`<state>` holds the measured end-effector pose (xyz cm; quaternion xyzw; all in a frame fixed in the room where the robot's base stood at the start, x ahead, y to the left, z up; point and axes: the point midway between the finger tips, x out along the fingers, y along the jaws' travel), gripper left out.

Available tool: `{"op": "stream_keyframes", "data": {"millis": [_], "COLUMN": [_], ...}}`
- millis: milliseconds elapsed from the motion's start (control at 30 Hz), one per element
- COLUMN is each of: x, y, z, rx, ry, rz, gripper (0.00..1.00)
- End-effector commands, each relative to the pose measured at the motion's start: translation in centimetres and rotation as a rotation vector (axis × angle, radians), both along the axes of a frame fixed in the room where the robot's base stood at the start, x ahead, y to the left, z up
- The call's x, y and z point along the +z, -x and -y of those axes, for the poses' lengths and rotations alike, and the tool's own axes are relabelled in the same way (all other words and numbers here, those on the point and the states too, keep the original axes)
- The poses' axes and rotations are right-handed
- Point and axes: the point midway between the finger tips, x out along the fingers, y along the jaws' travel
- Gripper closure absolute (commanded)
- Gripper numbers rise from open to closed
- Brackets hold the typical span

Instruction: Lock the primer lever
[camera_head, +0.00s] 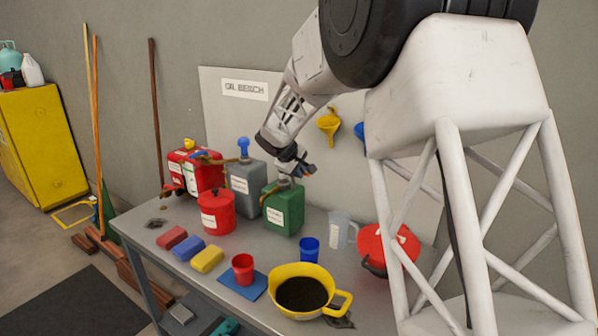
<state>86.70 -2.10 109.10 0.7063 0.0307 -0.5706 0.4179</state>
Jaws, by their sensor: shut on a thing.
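My gripper (297,166) is at the top of a green can (284,212) with a white label, near the back of the grey bench. It is shut on a small part there, which the fingers mostly hide. A dark bluish bit shows at the fingertips. I cannot tell whether this part is the primer lever, or how it is turned. A grey can (243,190) with a blue pump knob (243,146) stands just left of the green can. No lever can be made out clearly.
The bench (185,215) also holds a red can (205,170), a red pot (215,213), coloured blocks (189,247), a red cup (243,268), a blue cup (310,248), a clear jug (341,232) and a yellow pan (302,272). Yellow and blue funnels (328,123) hang behind.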

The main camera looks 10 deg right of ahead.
Motion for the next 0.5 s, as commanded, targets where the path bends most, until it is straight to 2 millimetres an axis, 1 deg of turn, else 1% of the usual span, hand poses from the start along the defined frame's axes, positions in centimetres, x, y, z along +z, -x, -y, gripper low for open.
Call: {"op": "stream_keyframes", "data": {"millis": [33,167,267,500], "x": [-0.8,-0.3,0.6,3.7], "y": [0.2,0.4,0.7,1.9], "z": [-0.1,-0.3,-0.6,-1.8], "rx": [0.001,0.001,0.001,0.0], "ry": [0.0,0.0,-0.001,0.0], "rz": [-0.012,-0.009,-0.006,0.0], "gripper": [1.0,1.0,1.0,1.0]}}
